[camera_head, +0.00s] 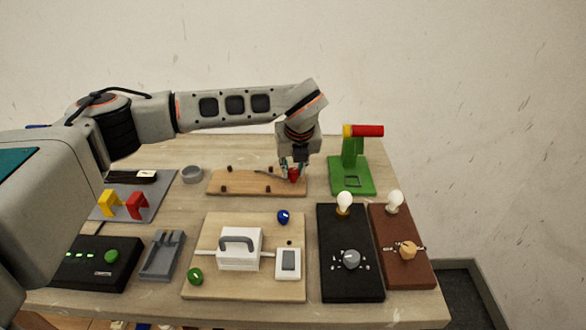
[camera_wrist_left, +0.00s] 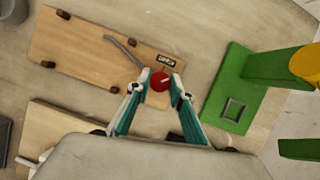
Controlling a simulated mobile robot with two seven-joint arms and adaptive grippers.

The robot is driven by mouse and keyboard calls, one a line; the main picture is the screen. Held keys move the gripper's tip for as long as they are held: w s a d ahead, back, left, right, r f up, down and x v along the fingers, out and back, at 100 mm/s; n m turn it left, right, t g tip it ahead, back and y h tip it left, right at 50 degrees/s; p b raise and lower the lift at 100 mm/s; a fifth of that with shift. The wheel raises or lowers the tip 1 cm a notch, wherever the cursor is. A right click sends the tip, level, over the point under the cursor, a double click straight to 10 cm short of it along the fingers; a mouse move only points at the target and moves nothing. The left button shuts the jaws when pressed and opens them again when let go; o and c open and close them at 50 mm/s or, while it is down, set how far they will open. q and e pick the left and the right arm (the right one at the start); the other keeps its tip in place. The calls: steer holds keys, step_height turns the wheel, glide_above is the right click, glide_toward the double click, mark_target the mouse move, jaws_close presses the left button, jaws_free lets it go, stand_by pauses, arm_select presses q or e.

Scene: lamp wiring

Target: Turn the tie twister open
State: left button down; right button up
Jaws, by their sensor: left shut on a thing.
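A round red knob (camera_wrist_left: 159,82), which I take for the tie twister, sits on a long wooden board (camera_wrist_left: 80,52). In the head view the red knob (camera_head: 294,176) is near the board's right end, partly hidden by the fingers. My left gripper (camera_head: 293,171) reaches down over it from above. In the wrist view the two fingertips are on opposite sides of the knob, shut on it. A light mark shows on the knob's top. A grey cable (camera_wrist_left: 122,47) runs over the board towards the knob. My right gripper is not in view.
A green stand (camera_head: 352,175) with a red handle (camera_head: 368,130) is close on the right. A grey ring-shaped cup (camera_head: 192,174) stands left of the board. In front are a white box (camera_head: 240,260) on a wooden panel and two lamp boards with bulbs (camera_head: 345,202).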

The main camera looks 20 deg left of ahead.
arm_select(q)
steer(key=n+g+y, duration=0.1)
steer(key=n, duration=0.3)
steer(key=shift+d+n, duration=0.15)
steer(key=shift+n, duration=0.15)
steer(key=n, duration=0.2)
steer(key=n+g+y, duration=0.1)
steer(key=n, duration=0.1)
steer(key=shift+w+g, duration=0.1)
steer(key=shift+g, duration=0.2)
steer(key=shift+n, duration=0.3)
steer(key=c, duration=1.8)
jaws_free()
steer(key=shift+r, duration=0.1)
